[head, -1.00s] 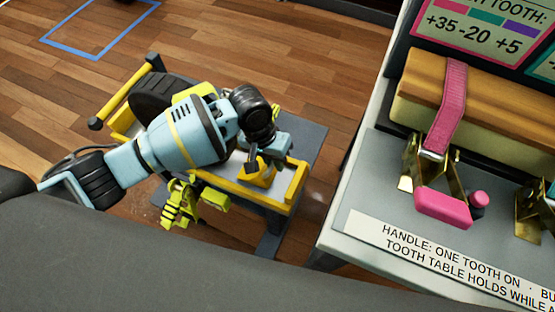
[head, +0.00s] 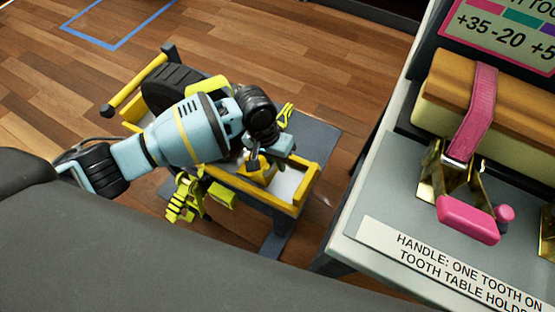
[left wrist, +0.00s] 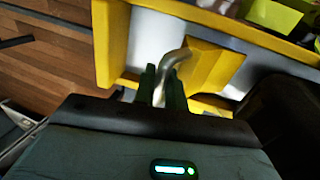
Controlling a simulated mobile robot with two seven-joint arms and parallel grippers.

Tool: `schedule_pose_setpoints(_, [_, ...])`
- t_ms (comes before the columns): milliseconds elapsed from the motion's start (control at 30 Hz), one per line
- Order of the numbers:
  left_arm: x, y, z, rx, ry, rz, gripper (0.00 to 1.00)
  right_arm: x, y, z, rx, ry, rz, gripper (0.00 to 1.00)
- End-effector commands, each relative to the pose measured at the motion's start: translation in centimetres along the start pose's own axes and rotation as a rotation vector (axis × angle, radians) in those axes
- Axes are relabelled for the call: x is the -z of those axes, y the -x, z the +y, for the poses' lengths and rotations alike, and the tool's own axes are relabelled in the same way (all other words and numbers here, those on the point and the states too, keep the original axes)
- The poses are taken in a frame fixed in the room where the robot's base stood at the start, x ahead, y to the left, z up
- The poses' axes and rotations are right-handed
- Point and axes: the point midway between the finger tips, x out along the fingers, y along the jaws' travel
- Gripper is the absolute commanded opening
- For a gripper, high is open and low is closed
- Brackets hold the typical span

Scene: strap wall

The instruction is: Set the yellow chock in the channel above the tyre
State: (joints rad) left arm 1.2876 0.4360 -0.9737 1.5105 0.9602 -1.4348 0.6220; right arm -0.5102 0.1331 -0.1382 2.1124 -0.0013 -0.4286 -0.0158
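The yellow chock (head: 262,171) sits low over the pale bed of the yellow-edged channel (head: 296,205), at the right end of the cart in the head view. In the left wrist view the chock (left wrist: 212,68) shows with a bent metal handle (left wrist: 172,62). My left gripper (left wrist: 161,88) has its two dark fingers closely around this handle; in the head view it (head: 256,158) hangs over the chock. Whether the chock touches the bed is unclear. The dark tyre (head: 180,85) lies at the cart's left end, partly hidden by my left arm. My right gripper is out of view.
A lime-yellow ribbed item (head: 184,200) hangs at the cart's near side. A yellow bar (head: 138,82) stands by the tyre. A grey bench (head: 385,190) with a pink handle (head: 468,220) and strap is at right. Wood floor is open behind the cart.

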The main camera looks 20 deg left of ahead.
Motion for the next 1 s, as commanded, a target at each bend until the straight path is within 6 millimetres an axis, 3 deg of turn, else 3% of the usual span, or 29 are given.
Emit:
schedule_pose_setpoints(33, [-0.1, -0.1, -0.3, 0.005, 0.004, -0.004, 0.18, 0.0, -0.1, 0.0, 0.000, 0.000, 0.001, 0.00])
schedule_pose_setpoints(200, [-0.1, -0.1, -0.2, 0.004, 0.003, -0.002, 0.37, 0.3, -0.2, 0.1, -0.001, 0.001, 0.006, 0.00])
schedule_pose_setpoints(467, [-0.1, 0.1, -0.1, 0.003, 0.002, -0.002, 0.37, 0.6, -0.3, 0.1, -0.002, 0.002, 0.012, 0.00])
schedule_pose_setpoints(1000, [0.0, 7.2, -0.1, 0.002, 0.002, 0.000, 0.37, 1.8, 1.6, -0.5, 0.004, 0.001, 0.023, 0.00])
